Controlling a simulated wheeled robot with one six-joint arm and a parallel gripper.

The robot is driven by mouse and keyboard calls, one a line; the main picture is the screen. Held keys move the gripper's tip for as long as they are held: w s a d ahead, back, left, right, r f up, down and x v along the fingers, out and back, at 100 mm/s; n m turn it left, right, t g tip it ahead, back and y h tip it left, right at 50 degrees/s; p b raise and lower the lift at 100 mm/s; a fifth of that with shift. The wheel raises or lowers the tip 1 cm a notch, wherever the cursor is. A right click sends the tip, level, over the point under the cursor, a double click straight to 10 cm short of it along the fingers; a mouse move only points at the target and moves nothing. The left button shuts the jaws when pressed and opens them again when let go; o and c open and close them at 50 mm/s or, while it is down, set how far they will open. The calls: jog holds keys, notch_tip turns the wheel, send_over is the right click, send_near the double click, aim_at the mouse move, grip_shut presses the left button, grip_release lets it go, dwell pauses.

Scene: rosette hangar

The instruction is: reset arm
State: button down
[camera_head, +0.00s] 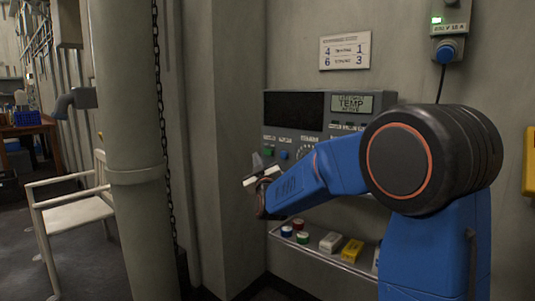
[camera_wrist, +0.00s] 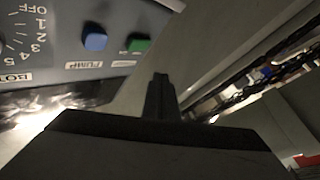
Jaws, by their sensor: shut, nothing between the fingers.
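My arm is blue with a dark round joint and reaches left across the front of a grey control panel (camera_head: 292,108) on the wall. My gripper (camera_head: 258,170) is at the panel's lower left corner; its fingers are small in the head view. In the wrist view my gripper (camera_wrist: 161,80) shows its dark fingers together with nothing between them. The wrist view also shows a blue button (camera_wrist: 95,38) marked PUMP, a green button (camera_wrist: 138,45) and part of a numbered dial (camera_wrist: 12,40). I cannot tell whether the fingertips touch the panel.
A shelf (camera_head: 315,256) below the panel holds red, green, white and yellow items. A thick pillar (camera_head: 133,120) with a hanging chain (camera_head: 162,120) stands to the left. A white chair (camera_head: 72,215) is beyond it. A yellow box (camera_head: 529,160) is at the right edge.

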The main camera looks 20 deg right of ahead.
jog(key=s+d+f+m+g, duration=0.1)
jog(key=s+f+g, duration=0.4)
jog(key=s, duration=1.3)
jog(key=s+d+f+m+g, duration=0.2)
jog(key=s+d+f+g, duration=0.2)
jog(key=s+f, duration=0.6)
jog(key=s+d+f+m+g+y, duration=0.1)
jog(key=s+f+g, duration=0.6)
jog(key=s, duration=1.9)
jog(key=shift+s+d+f+m+g, duration=0.2)
jog(key=shift+d+f+m+g, duration=0.25)
jog(key=shift+d, duration=0.35)
jog(key=shift+a+r, duration=0.1)
jog(key=shift+r, duration=0.05)
